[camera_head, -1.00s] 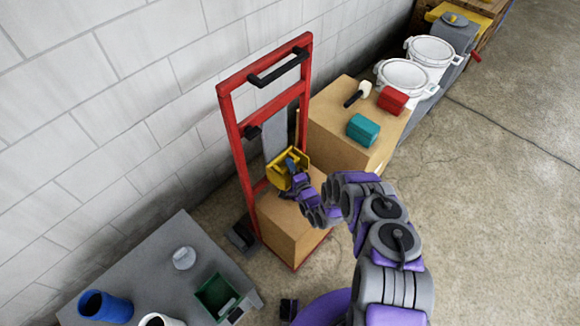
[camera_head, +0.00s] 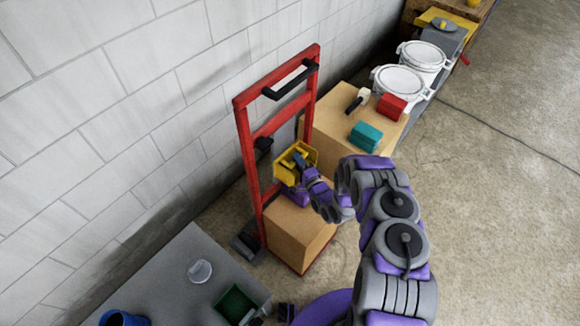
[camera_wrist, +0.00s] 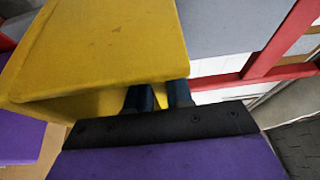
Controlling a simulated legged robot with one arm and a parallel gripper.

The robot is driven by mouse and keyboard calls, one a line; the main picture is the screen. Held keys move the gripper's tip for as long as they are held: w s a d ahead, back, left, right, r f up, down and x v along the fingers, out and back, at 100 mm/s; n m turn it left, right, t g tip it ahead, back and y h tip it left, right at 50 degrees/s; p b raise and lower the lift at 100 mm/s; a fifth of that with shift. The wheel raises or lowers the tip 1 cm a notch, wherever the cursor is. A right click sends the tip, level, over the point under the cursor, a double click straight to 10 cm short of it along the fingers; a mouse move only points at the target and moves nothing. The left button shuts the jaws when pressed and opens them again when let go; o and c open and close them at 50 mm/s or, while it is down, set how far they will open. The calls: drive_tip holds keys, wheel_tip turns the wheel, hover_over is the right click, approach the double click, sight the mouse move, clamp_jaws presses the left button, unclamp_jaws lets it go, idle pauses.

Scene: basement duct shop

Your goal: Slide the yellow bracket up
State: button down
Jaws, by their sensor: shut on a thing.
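The yellow bracket (camera_head: 283,172) is on the red hand truck (camera_head: 246,150), at the frame's middle, above a cardboard box. It looks like an open-sided, box-like piece. My gripper (camera_head: 300,160) is shut on it, with the dark fingers at the bracket's right side. In the wrist view the bracket (camera_wrist: 110,40) fills the upper left, and the gripper (camera_wrist: 160,95) has its fingers at the bracket's lower right edge. The fingertips are partly hidden by the bracket there.
A cardboard box (camera_head: 295,232) sits on the truck's base below the bracket. Another box (camera_head: 335,125) to the right bears a teal block (camera_head: 366,135), a red block (camera_head: 391,106) and a mallet (camera_head: 358,100). A grey table (camera_head: 165,275) is at lower left. The white wall is close behind.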

drive_tip(key=r, duration=0.1)
drive_tip(key=d+r+p, duration=0.1)
drive_tip(key=r, duration=0.1)
drive_tip(key=d+r, duration=0.1)
drive_tip(key=shift+s+r+p, duration=0.2)
drive_tip(key=shift+r+p, duration=0.05)
drive_tip(key=shift+p, duration=0.15)
drive_tip(key=shift+a, duration=0.65)
drive_tip(key=c, duration=1.4)
unclamp_jaws()
drive_tip(key=shift+a, duration=0.15)
drive_tip(key=o, duration=0.3)
drive_tip(key=shift+d, duration=0.3)
drive_tip(key=shift+v, duration=8.75)
drive_tip(key=shift+w+d+f, duration=0.1)
drive_tip(key=shift+w+d, duration=0.05)
drive_tip(key=shift+d, duration=0.05)
